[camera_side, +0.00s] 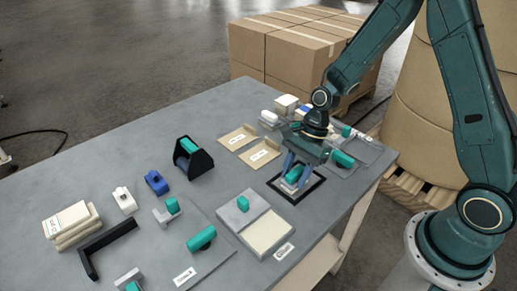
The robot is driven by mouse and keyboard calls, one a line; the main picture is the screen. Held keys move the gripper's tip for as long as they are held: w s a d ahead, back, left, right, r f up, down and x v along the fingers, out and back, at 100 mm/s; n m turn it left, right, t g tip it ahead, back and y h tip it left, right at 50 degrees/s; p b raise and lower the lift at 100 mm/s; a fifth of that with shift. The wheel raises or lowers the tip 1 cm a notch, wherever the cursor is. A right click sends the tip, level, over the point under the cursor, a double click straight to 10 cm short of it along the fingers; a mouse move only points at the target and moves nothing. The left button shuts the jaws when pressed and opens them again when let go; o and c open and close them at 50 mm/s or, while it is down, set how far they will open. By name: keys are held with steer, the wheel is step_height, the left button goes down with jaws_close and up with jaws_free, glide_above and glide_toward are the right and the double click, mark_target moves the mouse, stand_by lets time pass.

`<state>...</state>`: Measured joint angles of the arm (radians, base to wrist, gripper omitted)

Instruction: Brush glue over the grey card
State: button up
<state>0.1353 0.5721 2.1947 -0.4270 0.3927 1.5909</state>
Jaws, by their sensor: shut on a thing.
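My gripper (293,178) points down over a black square frame (314,195) near the table's right edge. It is shut on a teal block-like handle (294,175). A pale part shows just under the handle, inside the frame; I cannot tell whether it touches the surface below. A grey surface shows inside the frame, largely hidden by my gripper; I cannot tell if it is the grey card. To the left, a light grey plate with a teal knob (243,204) adjoins a cream pad (270,234). No glue can be made out.
Two labelled kraft cards (238,138) lie behind my gripper, with small blocks beyond. A black stand with a teal roll (188,158), blue (156,182) and white (124,200) blocks, a cream stack (70,224) and a black angle (105,244) stand left. The table's left rear is clear.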

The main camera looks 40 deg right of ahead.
mark_target(303, 168)
steer(key=shift+d, duration=0.15)
steer(key=shift+d, duration=1.6)
steer(key=shift+d, duration=0.15)
steer(key=shift+s+d+f, duration=0.1)
steer(key=shift+d+f, duration=0.1)
steer(key=shift+d, duration=1.5)
steer(key=shift+a+r, duration=0.15)
steer(key=shift+a, duration=0.05)
steer(key=shift+a, duration=1.7)
steer(key=shift+a, duration=0.1)
steer(key=shift+a, duration=1.7)
